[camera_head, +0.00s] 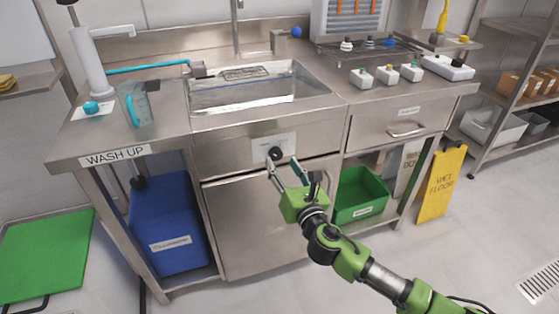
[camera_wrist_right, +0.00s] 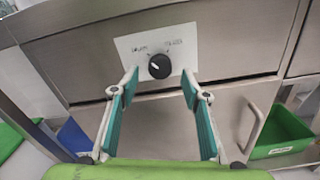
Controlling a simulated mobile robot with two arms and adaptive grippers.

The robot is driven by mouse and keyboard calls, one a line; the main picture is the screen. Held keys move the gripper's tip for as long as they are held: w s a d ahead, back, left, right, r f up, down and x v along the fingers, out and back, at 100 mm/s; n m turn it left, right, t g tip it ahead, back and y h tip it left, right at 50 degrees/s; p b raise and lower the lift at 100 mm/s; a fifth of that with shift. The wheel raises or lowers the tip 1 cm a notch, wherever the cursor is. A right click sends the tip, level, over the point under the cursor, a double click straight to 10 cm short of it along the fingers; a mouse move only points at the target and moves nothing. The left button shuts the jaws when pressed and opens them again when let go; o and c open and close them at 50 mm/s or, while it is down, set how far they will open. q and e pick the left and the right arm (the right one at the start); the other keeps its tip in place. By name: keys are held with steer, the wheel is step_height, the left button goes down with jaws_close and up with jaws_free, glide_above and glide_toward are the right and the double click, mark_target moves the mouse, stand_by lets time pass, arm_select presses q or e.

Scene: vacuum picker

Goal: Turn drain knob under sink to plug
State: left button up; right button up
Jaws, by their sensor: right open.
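The drain knob (camera_head: 275,154) is a round black dial on a white label plate (camera_head: 287,143) on the steel panel below the sink (camera_head: 255,88). In the right wrist view the knob (camera_wrist_right: 159,66) has a white pointer mark aimed up and to the left, and the plate's printed words are blurred. My right gripper (camera_head: 282,163) is open, with its fingertips close to the knob. In the wrist view its fingers (camera_wrist_right: 160,82) stand on either side of the knob, and I cannot tell any contact. My left gripper is out of view.
A steel door (camera_head: 260,220) is below the knob panel. A blue bin (camera_head: 165,228) stands on the left and a green bin (camera_head: 358,197) on the right under the counter. A yellow wet floor sign (camera_head: 441,184) stands at the right.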

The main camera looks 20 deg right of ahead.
mark_target(277, 156)
steer(key=shift+w, duration=1.65)
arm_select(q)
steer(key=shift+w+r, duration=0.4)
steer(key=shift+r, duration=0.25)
arm_select(e)
steer(key=c, duration=1.1)
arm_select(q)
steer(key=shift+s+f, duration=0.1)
